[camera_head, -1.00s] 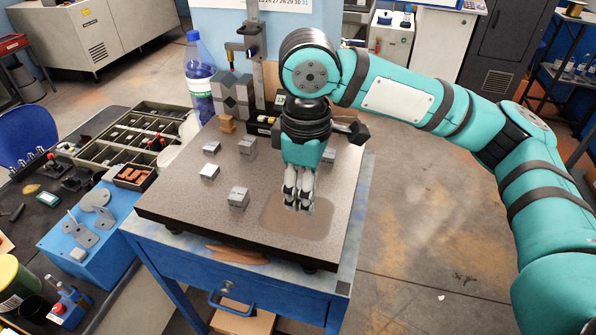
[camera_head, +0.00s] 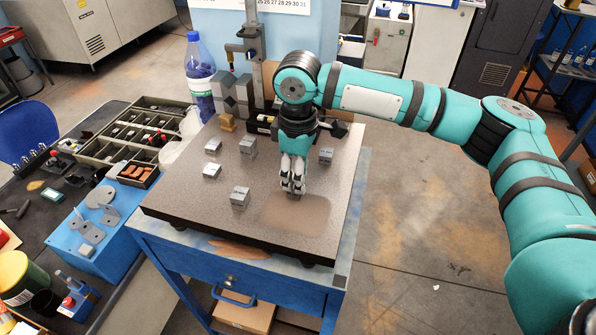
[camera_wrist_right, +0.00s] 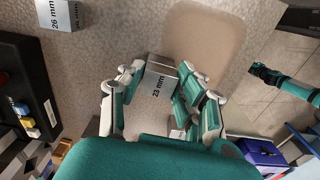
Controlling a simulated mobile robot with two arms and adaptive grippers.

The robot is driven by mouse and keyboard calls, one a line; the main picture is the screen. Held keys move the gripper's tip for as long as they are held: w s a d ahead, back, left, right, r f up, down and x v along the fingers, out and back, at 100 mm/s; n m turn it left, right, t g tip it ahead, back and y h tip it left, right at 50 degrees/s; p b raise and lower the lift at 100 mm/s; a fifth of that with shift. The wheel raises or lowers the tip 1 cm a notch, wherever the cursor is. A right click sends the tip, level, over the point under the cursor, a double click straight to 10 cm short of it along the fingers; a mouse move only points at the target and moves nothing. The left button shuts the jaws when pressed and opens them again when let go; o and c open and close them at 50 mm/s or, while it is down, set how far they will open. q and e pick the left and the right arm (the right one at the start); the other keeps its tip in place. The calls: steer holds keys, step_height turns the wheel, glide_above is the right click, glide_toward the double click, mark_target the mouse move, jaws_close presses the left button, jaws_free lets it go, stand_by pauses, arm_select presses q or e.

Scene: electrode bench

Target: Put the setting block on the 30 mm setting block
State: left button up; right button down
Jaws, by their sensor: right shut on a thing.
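My right gripper (camera_head: 293,186) is shut on a grey metal setting block marked 23 mm (camera_wrist_right: 158,84). The block sits between the fingers above the speckled plate; whether it touches the plate I cannot tell. A block marked 26 mm (camera_wrist_right: 60,14) stands at the upper left of the right wrist view. In the head view, other grey blocks stand on the plate: one right of the gripper (camera_head: 326,155), one behind left (camera_head: 248,146), two farther left (camera_head: 212,146) (camera_head: 211,171), and one left (camera_head: 240,197). Their labels are too small to read, so I cannot tell which is 30 mm. My left gripper is out of view.
The beige patch (camera_head: 297,214) on the plate (camera_head: 190,205) is bare. A stand with dark blocks (camera_head: 235,95), a bottle (camera_head: 200,75) and a small box (camera_wrist_right: 22,106) are at the back. A compartment tray (camera_head: 120,135) lies on the left bench.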

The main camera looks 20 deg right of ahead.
steer(key=c, duration=0.9)
jaws_free()
steer(key=shift+f, duration=0.1)
steer(key=shift+r, duration=0.2)
step_height(320, 180, up, 12)
steer(key=b, duration=0.2)
steer(key=shift+b, duration=0.4)
steer(key=shift+f, duration=0.1)
